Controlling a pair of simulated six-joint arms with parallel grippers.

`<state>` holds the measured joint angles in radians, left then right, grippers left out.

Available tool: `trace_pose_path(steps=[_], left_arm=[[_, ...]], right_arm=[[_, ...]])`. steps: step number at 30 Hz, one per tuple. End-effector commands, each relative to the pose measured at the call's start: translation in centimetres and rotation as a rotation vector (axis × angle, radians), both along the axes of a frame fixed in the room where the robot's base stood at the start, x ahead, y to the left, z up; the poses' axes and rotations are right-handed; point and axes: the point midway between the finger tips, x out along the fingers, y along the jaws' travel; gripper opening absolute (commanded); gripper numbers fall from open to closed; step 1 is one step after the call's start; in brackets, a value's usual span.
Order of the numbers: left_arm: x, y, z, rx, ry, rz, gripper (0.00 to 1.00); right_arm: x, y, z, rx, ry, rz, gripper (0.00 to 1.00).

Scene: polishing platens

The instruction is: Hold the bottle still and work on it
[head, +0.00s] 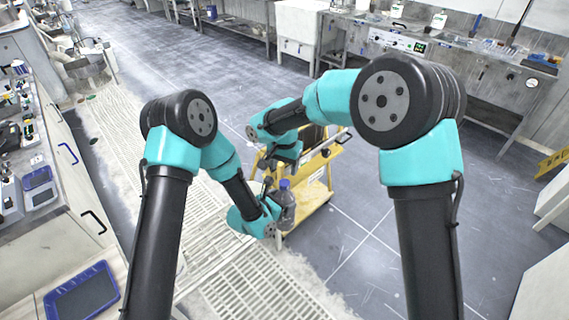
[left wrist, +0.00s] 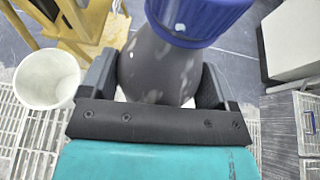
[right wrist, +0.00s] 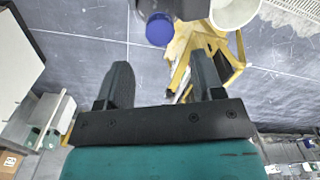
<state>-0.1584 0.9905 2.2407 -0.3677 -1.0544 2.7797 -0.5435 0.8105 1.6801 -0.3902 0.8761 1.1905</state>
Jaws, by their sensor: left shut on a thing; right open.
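The bottle (head: 286,205) is dark grey with a blue cap (head: 285,184). It is held upright or nearly so beside the yellow cart. My left gripper (head: 272,212) is shut on its body; in the left wrist view the two fingers flank the grey bottle (left wrist: 158,66) below the cap (left wrist: 200,18). My right gripper (right wrist: 163,85) is open and empty. In the right wrist view the blue cap (right wrist: 160,29) lies beyond its fingertips, apart from them. In the head view my right gripper's fingers are largely hidden near the cart.
A yellow cart (head: 318,190) stands behind the bottle. A white cup or bucket (left wrist: 46,78) is left of the bottle in the left wrist view. A bench with blue trays (head: 82,296) runs along the left. The tiled floor (head: 375,215) at right is clear.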

Motion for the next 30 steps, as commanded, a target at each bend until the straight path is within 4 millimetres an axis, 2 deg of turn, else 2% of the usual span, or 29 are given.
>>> trace_pose_path(steps=[9,15,26,30], left_arm=[[0.0,0.0,0.0,0.000,0.000,0.000,0.15],[0.0,0.0,0.0,0.000,0.000,0.000,0.15],[0.0,0.0,0.0,0.000,0.000,0.000,0.15],[0.0,0.0,0.0,0.000,0.000,0.000,0.15]], right_arm=[[-0.1,-0.1,-4.3,-0.002,0.004,0.001,0.61],[0.0,0.0,-6.4,-0.001,0.001,0.001,0.61],[0.0,0.0,-7.0,0.001,0.000,0.001,0.61],[0.0,0.0,-7.0,0.001,0.000,0.001,0.51]])
